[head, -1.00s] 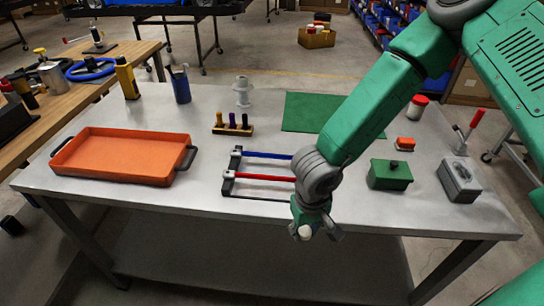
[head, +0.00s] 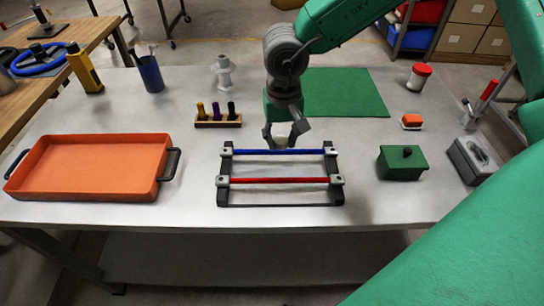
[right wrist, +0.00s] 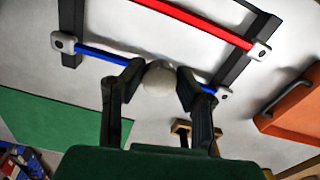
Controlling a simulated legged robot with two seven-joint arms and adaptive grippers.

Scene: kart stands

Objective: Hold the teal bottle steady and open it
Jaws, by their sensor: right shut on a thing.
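I see no teal bottle in either view now. My right gripper (head: 287,131) is over the table just behind the blue bar of a black frame. It is shut on a pale round thing (head: 281,129), which also shows between the fingertips in the right wrist view (right wrist: 160,78). I cannot tell what this pale thing is; only its rounded whitish surface shows. My left gripper is not in view.
The black frame (head: 335,168) has a blue and a red bar. An orange tray (head: 85,190) lies left. A peg block (head: 217,122) and grey fitting (head: 223,75) stand behind. A green mat (head: 345,95), green box (head: 402,163) and red-lidded jar (head: 418,77) are right.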

